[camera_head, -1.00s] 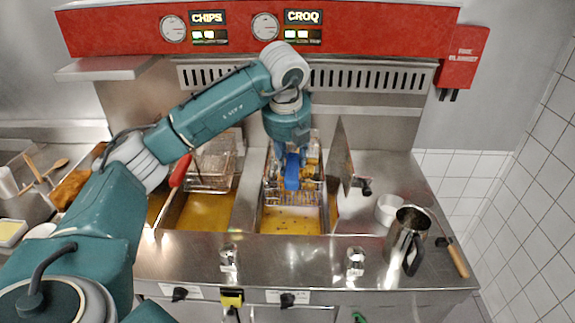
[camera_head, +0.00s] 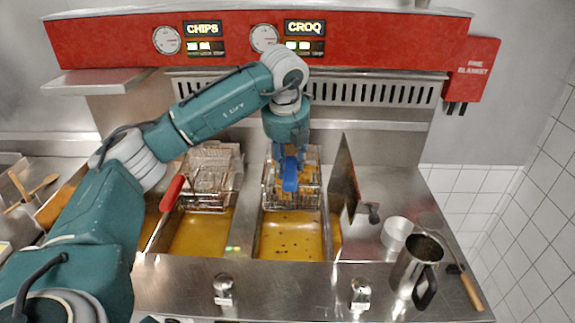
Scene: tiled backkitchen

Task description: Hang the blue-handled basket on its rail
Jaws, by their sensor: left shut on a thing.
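The blue-handled basket (camera_head: 307,198) is a wire fryer basket at the back of the right-hand oil well, under the CROQ panel. Its blue handle (camera_head: 290,176) points toward me. My left gripper (camera_head: 289,160) is shut on the blue handle, reaching down from above. The basket sits at the rear of the well, with brown oil (camera_head: 291,240) showing in front of it. My gripper and wrist hide part of the basket's back and the rail behind it, so I cannot tell whether it is hooked on. My right gripper is not in view.
A red-handled basket (camera_head: 210,180) stands at the left well, its red handle (camera_head: 172,192) angled forward. An upright metal plate (camera_head: 343,180) stands right of the wells. A white bowl (camera_head: 396,233) and a metal jug (camera_head: 415,270) stand on the right counter.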

